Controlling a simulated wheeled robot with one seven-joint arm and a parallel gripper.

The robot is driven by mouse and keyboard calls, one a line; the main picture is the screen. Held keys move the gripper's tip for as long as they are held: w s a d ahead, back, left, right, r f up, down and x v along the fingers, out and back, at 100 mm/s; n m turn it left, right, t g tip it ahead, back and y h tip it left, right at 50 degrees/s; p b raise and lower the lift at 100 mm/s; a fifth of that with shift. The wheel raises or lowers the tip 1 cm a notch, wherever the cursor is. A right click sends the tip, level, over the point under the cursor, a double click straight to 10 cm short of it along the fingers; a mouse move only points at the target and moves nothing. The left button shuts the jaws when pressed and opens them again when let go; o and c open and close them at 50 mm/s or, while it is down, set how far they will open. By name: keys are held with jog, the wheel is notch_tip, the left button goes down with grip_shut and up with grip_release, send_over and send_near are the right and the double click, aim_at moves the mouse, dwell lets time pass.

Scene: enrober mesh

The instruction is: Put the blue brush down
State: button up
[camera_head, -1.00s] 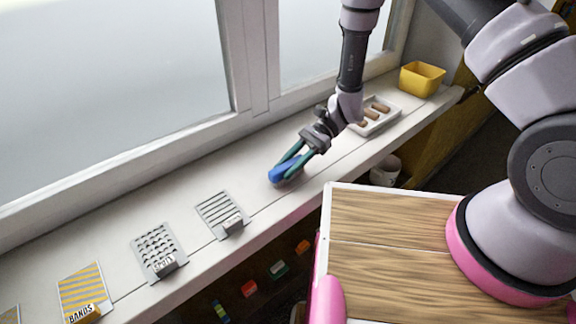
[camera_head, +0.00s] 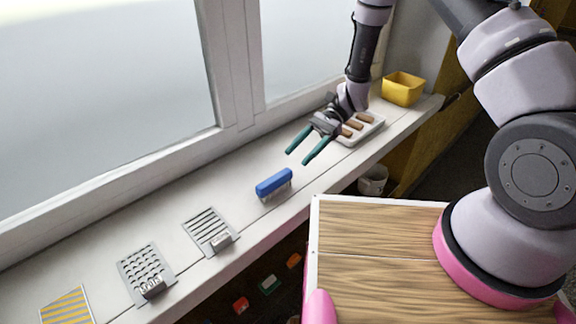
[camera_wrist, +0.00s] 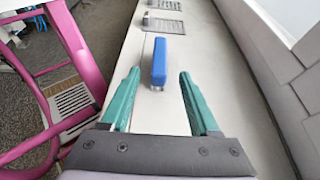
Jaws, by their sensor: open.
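The blue brush (camera_head: 273,183) stands on the white window sill, blue back up and pale bristles below. It is right of the striped grey plate and touches nothing else. My gripper (camera_head: 307,155) is open and empty, apart from the brush, a little above and to its right in the head view. In the wrist view the brush (camera_wrist: 159,61) lies ahead of my gripper (camera_wrist: 160,75), in line with the gap between the green fingers. Its far end points toward the grey plates.
A slotted grey plate (camera_head: 202,240), a grey plate with holes (camera_head: 138,262) and a yellow-striped card (camera_head: 62,309) lie left along the sill (camera_head: 246,221). A white tray (camera_head: 371,131) with brown pieces and a yellow box (camera_head: 404,88) stand at right. The window borders the sill behind.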

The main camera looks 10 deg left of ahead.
jog(key=shift+v, duration=0.9)
jog(key=shift+r, duration=0.15)
jog(key=w+d+r+n+t+h, duration=0.1)
jog(key=d+r+n+t, duration=0.3)
jog(key=r, duration=0.6)
jog(key=w+d+r+m+t+h, duration=0.1)
jog(key=d+r+t, duration=0.1)
jog(key=d+r, duration=0.7)
jog(key=s+d+r+t+h, duration=0.1)
jog(key=s+d+r+t, duration=0.2)
jog(key=r, duration=0.3)
jog(key=s+d+r+t+h, duration=0.2)
jog(key=s+d+r+t, duration=0.1)
jog(key=d+r, duration=0.3)
jog(key=s+d+r+n+t+h, duration=0.1)
jog(key=s+d+r+t, duration=0.2)
jog(key=d+r+t, duration=0.1)
notch_tip(320, 180, up, 3)
jog(key=shift+s+d+f+t+h, duration=0.25)
jog(key=shift+d+t+h, duration=0.15)
jog(key=shift+t, duration=0.3)
